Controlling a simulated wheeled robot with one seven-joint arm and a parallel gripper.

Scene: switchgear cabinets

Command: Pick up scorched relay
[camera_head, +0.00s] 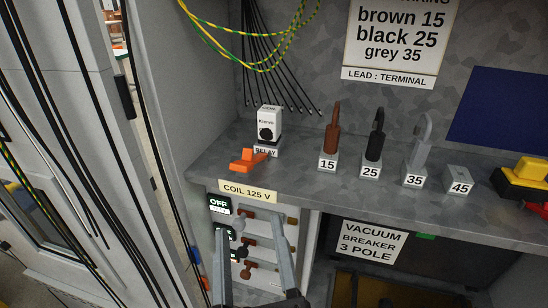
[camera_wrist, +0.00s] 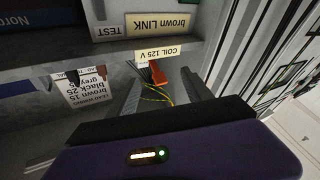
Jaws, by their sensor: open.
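The relay (camera_head: 268,123) is a white block with a dark round scorch mark on its front. It stands upright on a base labelled RELAY (camera_head: 265,152) on the grey shelf, in the head view. My gripper (camera_head: 250,226) is open and empty, low in front of the shelf edge, below and nearer than the relay. In the wrist view, upside down, the open fingers (camera_wrist: 161,78) point towards the COIL 125 V label (camera_wrist: 163,52) and an orange-red part (camera_wrist: 157,73). I cannot make out the relay there.
Lugs on blocks 15 (camera_head: 328,163), 25 and 35 stand to the right. A switch panel (camera_head: 262,240) sits below the shelf, behind my fingers.

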